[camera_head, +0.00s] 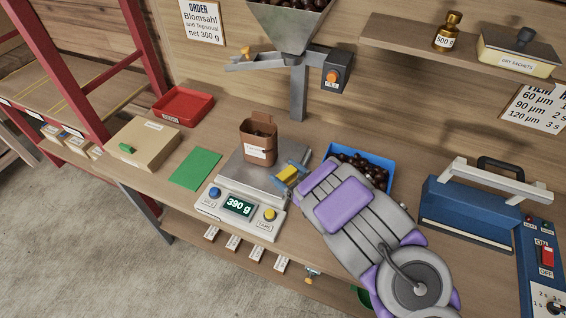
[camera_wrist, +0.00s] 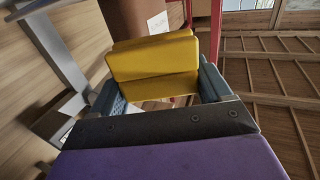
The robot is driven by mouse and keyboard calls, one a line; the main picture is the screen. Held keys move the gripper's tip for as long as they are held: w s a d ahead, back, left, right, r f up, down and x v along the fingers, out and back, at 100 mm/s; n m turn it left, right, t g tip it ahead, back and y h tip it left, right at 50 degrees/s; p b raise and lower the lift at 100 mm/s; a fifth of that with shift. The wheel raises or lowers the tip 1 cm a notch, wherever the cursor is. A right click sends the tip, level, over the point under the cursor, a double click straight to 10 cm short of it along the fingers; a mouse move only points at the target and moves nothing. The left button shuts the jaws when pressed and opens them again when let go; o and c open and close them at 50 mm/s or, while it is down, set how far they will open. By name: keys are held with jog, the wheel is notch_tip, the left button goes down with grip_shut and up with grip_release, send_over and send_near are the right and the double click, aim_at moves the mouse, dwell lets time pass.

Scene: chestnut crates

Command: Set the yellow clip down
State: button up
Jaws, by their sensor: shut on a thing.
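The yellow clip (camera_head: 286,174) is held between the blue fingers of my gripper (camera_head: 291,176), over the right part of the scale plate (camera_head: 238,176). In the wrist view the clip (camera_wrist: 153,58) fills the space between the fingers (camera_wrist: 160,88). A brown bag (camera_head: 257,155) with a white label stands upright on the scale, just left of the clip. Its top looks open, with dark brown contents. The scale display (camera_head: 239,206) reads 390 g. I cannot tell whether the clip touches the plate.
A blue crate (camera_head: 389,164) of chestnuts lies behind my arm. A green mat (camera_head: 195,169) lies bare left of the scale, near a tan box (camera_head: 144,143) and a red tray (camera_head: 183,106). A hopper (camera_head: 290,25) hangs above; a blue sealer (camera_head: 470,208) stands right.

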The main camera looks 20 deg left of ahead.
aim_at(287, 179)
jog(key=shift+s+d, duration=0.6)
jog(key=shift+d, duration=0.05)
jog(key=shift+s+d+r, duration=0.2)
jog(key=shift+s+d, duration=0.1)
jog(key=shift+s, duration=0.4)
jog(key=s+d+p, duration=0.2)
jog(key=s+d, duration=0.1)
jog(key=s, duration=0.2)
jog(key=w+d+r+m+t+h+b, duration=0.1)
jog(key=w+d+r+m+t+h, duration=0.25)
jog(key=w+d, duration=0.35)
jog(key=w+d+r+m+t+h+b, duration=0.1)
jog(key=w+d+r+m+t+h, duration=0.25)
jog(key=w+d, duration=0.35)
jog(key=w+d+r+m+t+h, duration=0.1)
jog(key=w+d+m+h, duration=0.1)
jog(key=d+h, duration=0.2)
jog(key=w+d+r+m+t+h, duration=0.1)
jog(key=w+d+r+m+h, duration=0.1)
jog(key=d+h, duration=0.3)
jog(key=w+d+m, duration=0.1)
jog(key=d, duration=0.3)
jog(key=shift+w+m+t, duration=0.15)
jog(key=shift+m+t, duration=0.15)
jog(key=shift+t, duration=0.1)
